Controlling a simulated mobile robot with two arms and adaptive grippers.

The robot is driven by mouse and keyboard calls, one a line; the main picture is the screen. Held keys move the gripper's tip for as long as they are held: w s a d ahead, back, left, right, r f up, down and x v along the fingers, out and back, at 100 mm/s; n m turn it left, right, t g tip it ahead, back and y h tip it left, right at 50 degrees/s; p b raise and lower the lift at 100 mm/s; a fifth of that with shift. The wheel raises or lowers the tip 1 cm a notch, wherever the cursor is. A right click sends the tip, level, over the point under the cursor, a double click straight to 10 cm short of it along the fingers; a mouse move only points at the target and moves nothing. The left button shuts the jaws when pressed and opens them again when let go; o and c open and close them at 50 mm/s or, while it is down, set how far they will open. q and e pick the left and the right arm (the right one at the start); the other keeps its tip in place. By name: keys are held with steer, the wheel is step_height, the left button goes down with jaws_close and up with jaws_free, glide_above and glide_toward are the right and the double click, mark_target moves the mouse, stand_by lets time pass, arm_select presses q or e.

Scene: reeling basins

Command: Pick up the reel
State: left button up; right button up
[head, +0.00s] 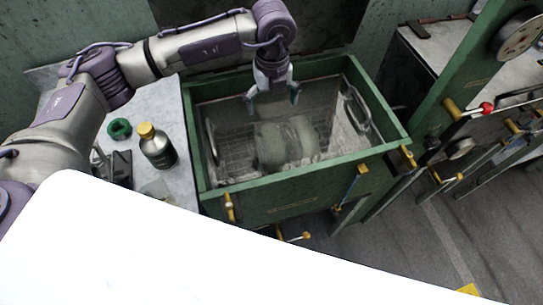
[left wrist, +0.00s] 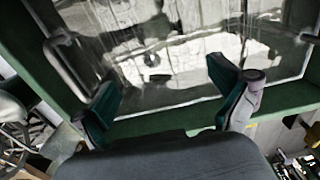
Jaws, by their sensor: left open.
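My left gripper (head: 272,98) is open and hangs over the green-framed basin (head: 196,150), fingers pointing down, with nothing between them. In the left wrist view my gripper's fingers (left wrist: 170,100) are spread wide above the basin's near rim and shiny interior. A pale shape (head: 285,142) shows in the basin; I cannot tell whether it is an object or a reflection. No reel is clearly identifiable. A small green ring (head: 120,129) lies on the side table, and a grey wheel (head: 518,35) is on the green machine at right. My right gripper is out of view.
A dark bottle with a yellow cap (head: 157,148) stands on the pale side table (head: 180,185) left of the basin. Curved metal handles (head: 357,108) stand at the basin's inner sides. Green posts and levers (head: 466,112) crowd the right. Grey floor (head: 400,250) lies in front.

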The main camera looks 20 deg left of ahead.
mark_target(271, 136)
arm_select(q)
step_height(271, 136, down, 11)
steer(key=shift+w+a+r, duration=0.1)
steer(key=shift+w+r, duration=0.05)
steer(key=shift+f+p, duration=0.45)
steer(key=shift+f, duration=0.05)
steer(key=f, duration=0.2)
steer(key=f+p, duration=0.1)
steer(key=f, duration=0.1)
steer(key=shift+w+a+f, duration=0.15)
steer(key=shift+w+f, duration=0.05)
steer(key=shift+f, duration=0.05)
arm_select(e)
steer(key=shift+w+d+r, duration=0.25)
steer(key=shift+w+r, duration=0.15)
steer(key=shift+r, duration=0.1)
arm_select(q)
steer(key=shift+c, duration=0.2)
steer(key=c, duration=1.3)
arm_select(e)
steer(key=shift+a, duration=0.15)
